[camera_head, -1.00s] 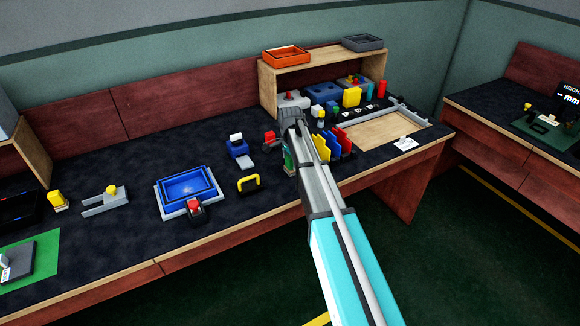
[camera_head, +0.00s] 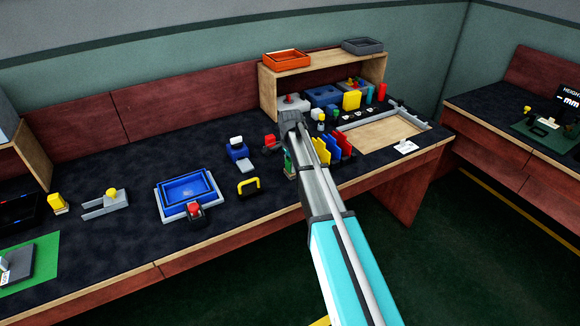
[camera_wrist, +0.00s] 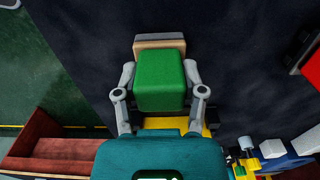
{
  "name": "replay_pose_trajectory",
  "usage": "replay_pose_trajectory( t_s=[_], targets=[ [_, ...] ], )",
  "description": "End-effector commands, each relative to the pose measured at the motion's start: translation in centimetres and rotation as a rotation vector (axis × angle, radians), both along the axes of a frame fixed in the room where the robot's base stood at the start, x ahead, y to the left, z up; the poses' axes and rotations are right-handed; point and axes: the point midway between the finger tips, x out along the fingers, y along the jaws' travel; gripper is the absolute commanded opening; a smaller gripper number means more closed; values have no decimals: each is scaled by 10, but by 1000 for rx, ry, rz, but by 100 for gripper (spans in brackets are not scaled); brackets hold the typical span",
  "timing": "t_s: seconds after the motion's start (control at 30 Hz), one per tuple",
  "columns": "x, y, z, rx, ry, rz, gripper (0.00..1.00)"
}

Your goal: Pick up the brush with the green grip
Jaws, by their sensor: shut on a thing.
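The brush with the green grip shows best in the wrist view, where its green grip (camera_wrist: 160,82) fills the space between my fingers. Its tan and grey end (camera_wrist: 160,42) sticks out above the grip there. My gripper (camera_wrist: 160,85) is shut on the green grip, one finger on each side. In the head view, a sliver of the brush (camera_head: 287,161) shows beside my arm. My arm hides most of it, and I cannot tell whether its base touches the table.
Yellow, red and blue upright panels (camera_head: 334,147) stand close right of my arm. A red-topped block (camera_head: 270,140) sits behind left, and a yellow handle (camera_head: 249,184) lies to the left. A wooden shelf (camera_head: 268,88) stands behind. Dark tabletop between the handle and the arm is clear.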

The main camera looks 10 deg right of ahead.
Motion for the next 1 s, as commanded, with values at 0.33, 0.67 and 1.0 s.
replay_pose_trajectory(
  t_s=[0.33,0.67,1.0],
  targets=[
    [0,0,17,0,0,0,0],
    [-15,-1,51,0,0,-1,0],
    [-49,-2,91,0,0,-1,0]
  ],
)
